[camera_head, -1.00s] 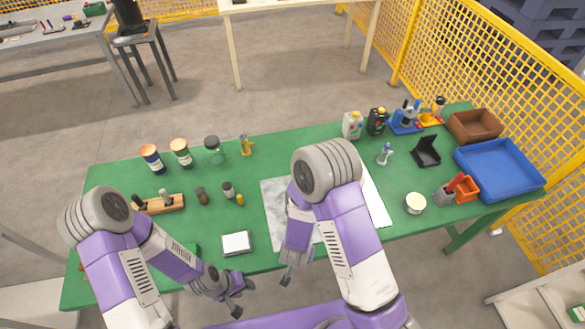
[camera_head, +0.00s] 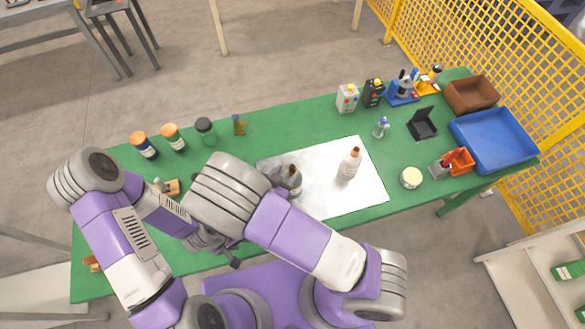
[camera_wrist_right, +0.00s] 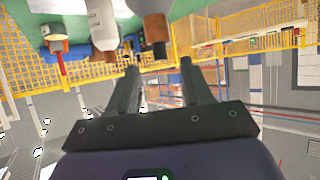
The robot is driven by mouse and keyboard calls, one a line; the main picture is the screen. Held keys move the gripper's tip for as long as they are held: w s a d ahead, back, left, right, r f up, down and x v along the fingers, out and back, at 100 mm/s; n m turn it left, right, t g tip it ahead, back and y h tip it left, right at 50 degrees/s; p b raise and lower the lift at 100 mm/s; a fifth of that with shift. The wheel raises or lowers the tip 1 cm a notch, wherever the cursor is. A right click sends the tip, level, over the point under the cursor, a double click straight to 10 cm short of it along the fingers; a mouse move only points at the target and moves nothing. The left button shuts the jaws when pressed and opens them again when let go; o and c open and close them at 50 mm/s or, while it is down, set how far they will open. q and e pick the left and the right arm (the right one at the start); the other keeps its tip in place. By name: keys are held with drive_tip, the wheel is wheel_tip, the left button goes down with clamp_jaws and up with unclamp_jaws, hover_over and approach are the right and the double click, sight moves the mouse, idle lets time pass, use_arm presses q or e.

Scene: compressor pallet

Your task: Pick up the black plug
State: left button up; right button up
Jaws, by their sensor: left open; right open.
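I cannot make out the black plug for certain in any view. A wooden block (camera_head: 172,187) at the left of the green table is mostly covered by my arms, so what stands on it is largely hidden. My left gripper (camera_head: 232,256) is open and empty near the table's front edge, partly covered by my right arm. My right gripper (camera_wrist_right: 160,78) is open in the right wrist view, with nothing between its fingers. In the head view it is hard to separate from the right wrist and the bottle beside it.
Jars (camera_head: 145,147), a cup (camera_head: 411,178), a black box (camera_head: 422,124) and a blue tray (camera_head: 495,140) stand around the green table.

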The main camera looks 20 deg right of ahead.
sight(291, 169)
drive_tip(key=x, duration=0.3)
drive_tip(key=shift+w+d+f, duration=0.1)
drive_tip(key=shift+w+f, duration=0.1)
drive_tip(key=shift+f, duration=0.05)
clamp_jaws()
drive_tip(key=shift+r, duration=0.1)
